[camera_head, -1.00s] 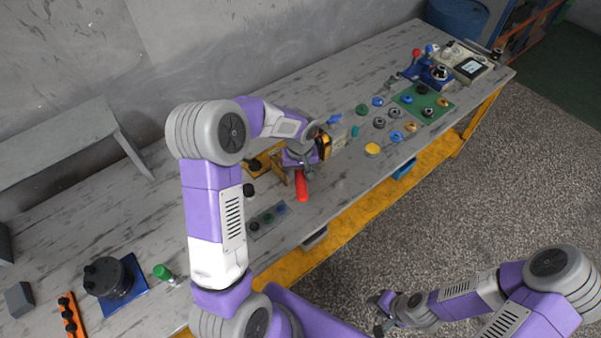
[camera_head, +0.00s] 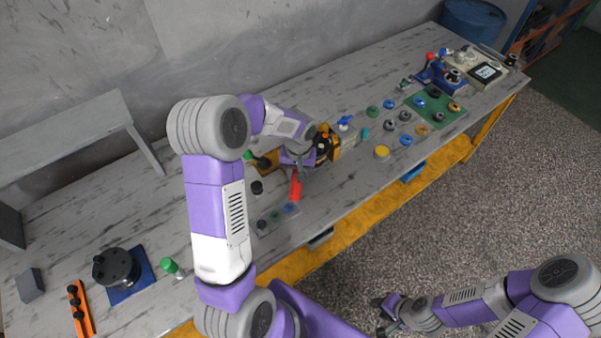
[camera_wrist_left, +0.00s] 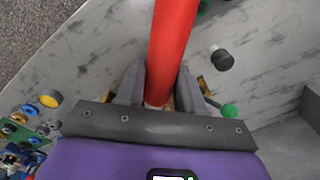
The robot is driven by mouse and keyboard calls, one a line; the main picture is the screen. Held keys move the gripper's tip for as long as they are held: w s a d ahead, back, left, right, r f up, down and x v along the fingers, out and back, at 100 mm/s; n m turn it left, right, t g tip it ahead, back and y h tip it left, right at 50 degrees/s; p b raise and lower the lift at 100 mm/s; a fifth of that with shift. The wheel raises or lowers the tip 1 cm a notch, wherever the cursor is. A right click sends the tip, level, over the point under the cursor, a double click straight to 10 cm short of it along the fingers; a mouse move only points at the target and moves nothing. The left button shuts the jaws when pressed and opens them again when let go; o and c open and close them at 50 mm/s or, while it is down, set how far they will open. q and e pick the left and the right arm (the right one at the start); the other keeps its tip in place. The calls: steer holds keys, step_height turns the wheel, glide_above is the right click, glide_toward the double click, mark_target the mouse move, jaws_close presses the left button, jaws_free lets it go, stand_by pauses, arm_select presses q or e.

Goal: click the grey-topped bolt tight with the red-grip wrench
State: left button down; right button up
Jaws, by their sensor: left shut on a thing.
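The red-grip wrench (camera_head: 296,187) shows in the head view as a short red handle below my left gripper (camera_head: 297,163). In the left wrist view its red grip (camera_wrist_left: 173,45) rises between the two grey fingers of my left gripper (camera_wrist_left: 158,88), which is shut on the wrench. The wrench's head is hidden. A yellow-and-black motor unit (camera_head: 329,145) stands right beside the left gripper. I cannot make out the grey-topped bolt; the gripper and arm cover that spot. My right gripper (camera_head: 381,316) hangs empty in front of the table, its fingers apart.
A yellow disc (camera_head: 382,152) and several small coloured parts lie to the right, near a green board (camera_head: 438,109). A plate with knobs (camera_head: 276,217) lies near the front edge. A black cylinder (camera_head: 116,267) on a blue plate and a green-topped handle (camera_head: 170,265) stand at left.

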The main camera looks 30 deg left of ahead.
arm_select(q)
steer(key=shift+s+a+f, duration=0.2)
steer(key=shift+s+f, duration=0.05)
steer(key=shift+s, duration=0.05)
steer(key=shift+s+a+r+m+p, duration=0.1)
steer(key=shift+s+a+m+p, duration=0.2)
steer(key=shift+a+m, duration=0.4)
steer(key=shift+s+a+m+p, duration=0.25)
steer(key=shift+a+m, duration=0.15)
steer(key=shift+a, duration=0.55)
steer(key=shift+a, duration=0.1)
steer(key=shift+s+a+r+m+p, duration=0.1)
steer(key=shift+a+m+p, duration=0.4)
steer(key=shift+a, duration=0.3)
steer(key=shift+s+a+r+m+p, duration=0.1)
steer(key=shift+a+m+p, duration=0.15)
steer(key=shift+a+m, duration=0.45)
steer(key=shift+a+f, duration=0.1)
steer(key=shift+a, duration=0.05)
steer(key=shift+d, duration=0.2)
steer(key=shift+d, duration=0.1)
steer(key=shift+w+r, duration=0.1)
steer(key=shift+r, duration=0.2)
